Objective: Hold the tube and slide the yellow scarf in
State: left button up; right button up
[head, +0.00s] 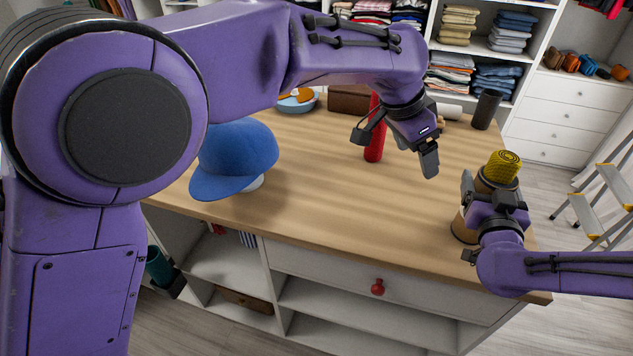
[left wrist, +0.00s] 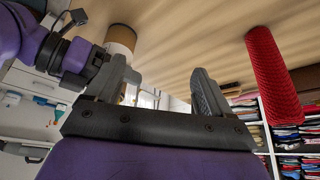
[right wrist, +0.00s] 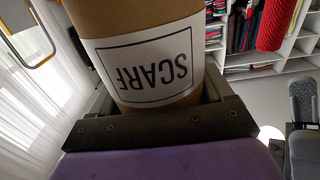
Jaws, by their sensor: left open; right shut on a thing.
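The brown cardboard tube (head: 460,228) stands upright near the table's right end. Its white label reads SCARF, upside down in the right wrist view (right wrist: 150,62). My right gripper (head: 484,190) is shut around the tube's side. The rolled yellow scarf (head: 502,165) stands upright at the tube's top, its upper part showing above the rim; how deep its lower end sits is hidden. My left gripper (head: 397,152) is open and empty above the table, to the left of the tube and apart from the scarf. The tube also shows in the left wrist view (left wrist: 121,34).
A red roll (head: 375,140) stands upright just behind my left gripper. A blue cap (head: 236,155) sits at the table's left, and a dark cylinder (head: 486,109) stands at the back right. The table's front middle is clear. A stepladder (head: 585,209) stands at the right.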

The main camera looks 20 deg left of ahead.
pick_arm(q)
jog(key=s+a+f+n+g+y, duration=0.1)
jog(key=a+f+n+g, duration=0.1)
jog(key=a, duration=0.3)
jog(key=s+a+f+n+g+y, duration=0.2)
jog(key=a+f+n, duration=0.1)
jog(key=a, duration=0.3)
jog(key=s+a+f+n+g+y, duration=0.1)
jog(key=s+a+f+n+g, duration=0.1)
jog(key=a, duration=0.4)
jog(key=shift+s+a+f+n+g, duration=0.15)
jog(key=shift+s+f+n+g, duration=0.15)
jog(key=shift+f+n, duration=0.65)
pick_arm(e)
jog(key=shift+f, duration=0.15)
pick_arm(q)
jog(key=shift+r, duration=0.2)
jog(key=shift+w, duration=0.15)
pick_arm(e)
jog(key=o, duration=0.7)
